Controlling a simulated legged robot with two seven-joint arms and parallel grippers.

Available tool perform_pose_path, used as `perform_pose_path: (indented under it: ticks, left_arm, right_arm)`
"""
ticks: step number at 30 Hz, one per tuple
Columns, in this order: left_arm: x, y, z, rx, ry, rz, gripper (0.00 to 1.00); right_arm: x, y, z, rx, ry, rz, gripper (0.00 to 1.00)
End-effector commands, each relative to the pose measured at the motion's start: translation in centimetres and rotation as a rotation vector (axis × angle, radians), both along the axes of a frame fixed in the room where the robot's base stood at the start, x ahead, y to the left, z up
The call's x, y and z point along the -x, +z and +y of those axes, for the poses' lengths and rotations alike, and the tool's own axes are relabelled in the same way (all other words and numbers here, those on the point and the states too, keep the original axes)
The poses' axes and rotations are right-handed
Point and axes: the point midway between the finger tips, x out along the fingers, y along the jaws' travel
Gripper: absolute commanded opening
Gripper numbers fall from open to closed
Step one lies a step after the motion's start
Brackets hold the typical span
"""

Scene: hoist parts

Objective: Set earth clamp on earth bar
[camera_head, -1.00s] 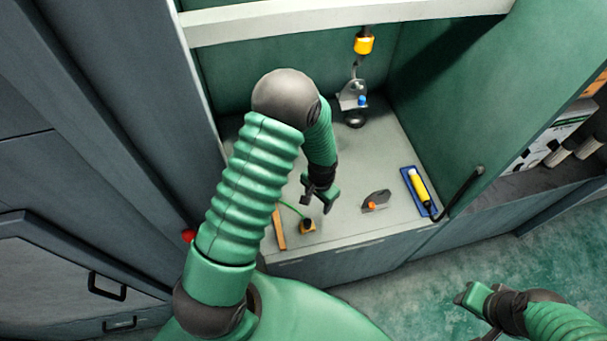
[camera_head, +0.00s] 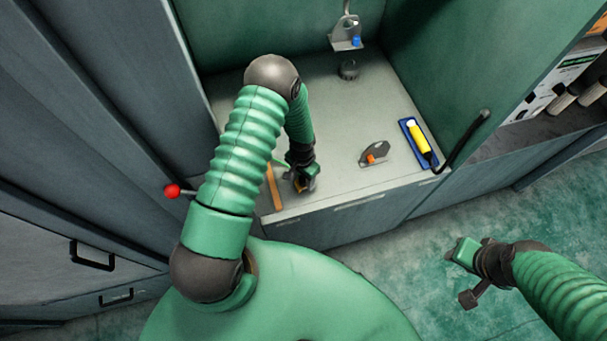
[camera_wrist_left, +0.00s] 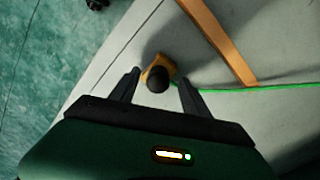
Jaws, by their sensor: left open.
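The earth clamp, a small yellow-orange block with a black knob on top (camera_wrist_left: 158,78), sits on the grey counter with a green cable running from it. In the left wrist view it lies just beyond and between the fingertips of my left gripper (camera_wrist_left: 157,85), which is open and empty. In the head view the left gripper (camera_head: 303,184) is over the clamp and mostly hides it. The orange-brown bar (camera_head: 274,187), likely the earth bar, lies flat on the counter to the left of the gripper. My right gripper (camera_head: 462,275) hangs above the floor, with its fingers apart.
A grey bracket with an orange part (camera_head: 374,155) and a yellow tool on a blue tray (camera_head: 418,140) lie to the right. A metal bracket with a blue part (camera_head: 346,40) hangs at the back above a dark round piece (camera_head: 348,70).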

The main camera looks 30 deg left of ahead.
Motion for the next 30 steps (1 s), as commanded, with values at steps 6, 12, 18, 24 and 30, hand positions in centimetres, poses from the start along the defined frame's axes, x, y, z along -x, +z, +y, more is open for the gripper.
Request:
perform_pose_path:
  ticks: [6,12,18,24,30]
  left_arm:
    - [-0.08,-1.01,-0.06,-0.001,0.0,-0.001,0.55]
    - [-0.09,-0.97,-0.06,-0.001,0.0,-0.001,0.5]
    - [-0.07,-0.95,-0.04,0.0,0.0,-0.001,0.24]
    - [-0.04,-0.94,-0.02,-0.001,0.0,-0.001,0.0]
    - [-0.06,-0.89,-0.02,-0.001,0.0,-0.001,0.0]
  right_arm:
    - [-0.02,-0.74,0.0,0.0,0.0,-0.001,0.36]
    - [-0.02,-0.67,0.0,0.0,0.0,-0.001,0.36]
    - [-0.02,-0.67,0.0,0.0,0.0,-0.001,0.36]
    - [-0.01,-0.67,0.0,0.0,0.0,-0.001,0.36]
    - [-0.01,-0.63,0.0,0.0,0.0,0.0,0.36]
